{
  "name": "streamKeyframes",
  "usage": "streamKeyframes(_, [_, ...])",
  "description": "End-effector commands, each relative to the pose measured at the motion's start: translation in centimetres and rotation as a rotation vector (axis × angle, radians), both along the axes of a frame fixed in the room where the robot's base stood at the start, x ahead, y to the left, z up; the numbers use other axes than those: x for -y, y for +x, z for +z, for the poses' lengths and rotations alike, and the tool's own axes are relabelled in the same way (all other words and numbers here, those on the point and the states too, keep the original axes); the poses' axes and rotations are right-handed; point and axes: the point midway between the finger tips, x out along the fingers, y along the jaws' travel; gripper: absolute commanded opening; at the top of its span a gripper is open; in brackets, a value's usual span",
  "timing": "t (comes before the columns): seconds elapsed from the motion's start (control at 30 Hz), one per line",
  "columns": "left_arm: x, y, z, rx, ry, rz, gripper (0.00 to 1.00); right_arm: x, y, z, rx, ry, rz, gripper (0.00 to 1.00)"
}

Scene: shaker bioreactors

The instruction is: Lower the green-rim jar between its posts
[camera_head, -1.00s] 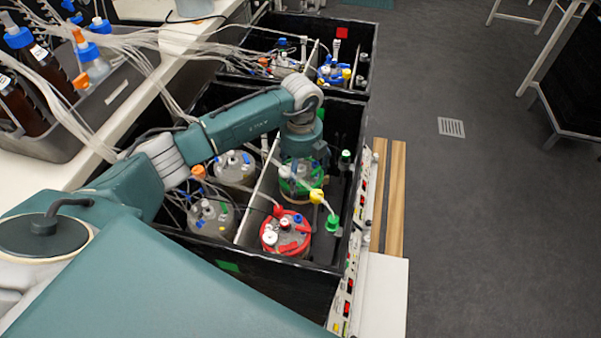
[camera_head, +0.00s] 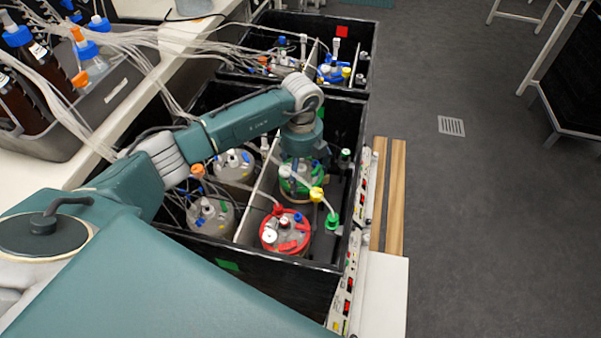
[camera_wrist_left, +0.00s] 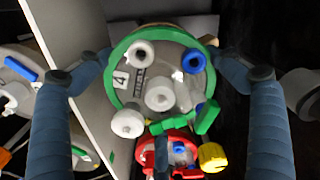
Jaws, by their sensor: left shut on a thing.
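The green-rim jar (camera_head: 300,186) is upright in the right half of the near black box, under my left gripper (camera_head: 302,160). In the left wrist view its grey lid, marked 4, with the green rim (camera_wrist_left: 122,47) lies between the two dark blue fingers of my left gripper (camera_wrist_left: 163,78). The gripper is shut on the jar. The jar's lower part and base are hidden, and I cannot make out its posts or the gap beneath it. My right gripper is not in view.
A red-rim jar (camera_head: 286,232) stands just in front, close to the green-rim jar. A pale divider (camera_head: 257,200) runs along the left, with clear-lidded jars (camera_head: 235,167) beyond it. A yellow cap (camera_head: 316,194) and a green cap (camera_head: 333,220) on tubing stand close by. The box wall (camera_head: 355,140) is at right.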

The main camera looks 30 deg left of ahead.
Motion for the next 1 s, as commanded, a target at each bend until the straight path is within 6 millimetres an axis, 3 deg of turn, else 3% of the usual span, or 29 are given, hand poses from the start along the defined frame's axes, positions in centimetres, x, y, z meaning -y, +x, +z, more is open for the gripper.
streamKeyframes(0.47, [0.0, 0.2, -1.1, 0.004, -0.002, 0.000, 0.43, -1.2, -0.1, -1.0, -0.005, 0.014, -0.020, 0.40])
streamKeyframes(1.0, [0.0, 0.2, -1.7, 0.004, -0.002, 0.000, 0.43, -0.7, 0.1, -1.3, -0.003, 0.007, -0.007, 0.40])
